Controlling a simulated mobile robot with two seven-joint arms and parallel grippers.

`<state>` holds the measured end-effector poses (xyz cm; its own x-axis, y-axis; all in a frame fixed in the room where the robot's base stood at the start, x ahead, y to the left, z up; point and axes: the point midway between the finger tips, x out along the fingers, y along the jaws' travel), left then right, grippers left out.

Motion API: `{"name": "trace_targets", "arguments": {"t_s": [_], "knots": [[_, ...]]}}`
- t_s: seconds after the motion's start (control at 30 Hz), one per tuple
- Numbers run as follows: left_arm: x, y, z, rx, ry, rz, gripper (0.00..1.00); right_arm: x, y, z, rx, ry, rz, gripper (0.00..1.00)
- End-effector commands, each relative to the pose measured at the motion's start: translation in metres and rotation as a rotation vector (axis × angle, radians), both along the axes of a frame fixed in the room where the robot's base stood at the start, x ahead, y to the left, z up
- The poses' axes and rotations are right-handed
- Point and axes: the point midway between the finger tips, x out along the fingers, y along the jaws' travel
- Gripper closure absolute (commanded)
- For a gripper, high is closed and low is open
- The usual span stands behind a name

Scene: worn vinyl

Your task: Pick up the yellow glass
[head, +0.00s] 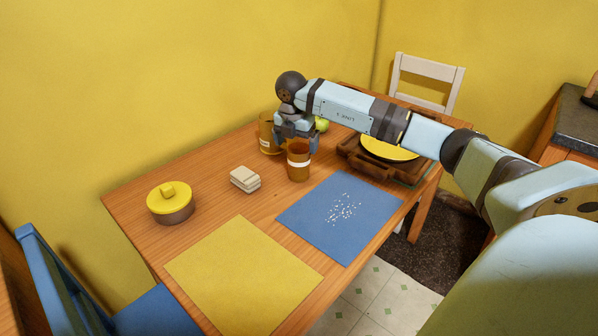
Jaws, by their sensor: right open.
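A yellow-amber glass (267,134) with a pale band stands upright on the wooden table near the back wall. My right gripper (296,146) points down just to its right and hides part of its right side. The gripper is open; I see nothing held in it. A brown glass (299,164) with a white band stands in front of the gripper and overlaps its lower part, so the fingertips are partly hidden. I cannot tell whether the gripper touches either glass. My left gripper is not in view.
A green fruit (321,124) lies behind my gripper. A brown tray (350,155) with a yellow plate (388,149) is to the right. Pale stacked blocks (245,179), a yellow-lidded pot (170,204), a yellow mat (243,275) and a blue mat with white crumbs (325,228) occupy the table (220,205).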

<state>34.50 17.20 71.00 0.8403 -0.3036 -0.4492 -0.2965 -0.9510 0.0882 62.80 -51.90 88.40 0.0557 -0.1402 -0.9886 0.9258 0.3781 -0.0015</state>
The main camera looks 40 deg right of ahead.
Motion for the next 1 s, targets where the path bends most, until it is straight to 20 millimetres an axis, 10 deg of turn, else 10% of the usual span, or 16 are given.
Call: {"name": "trace_targets", "arguments": {"t_s": [0.83,1.0], "knots": [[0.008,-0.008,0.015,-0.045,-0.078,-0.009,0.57,0.008,-0.018,-0.064,0.002,-0.001,0.002,0.04],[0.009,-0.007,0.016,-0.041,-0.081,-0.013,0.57,0.008,-0.018,-0.064,0.002,-0.001,0.002,0.38]]}}
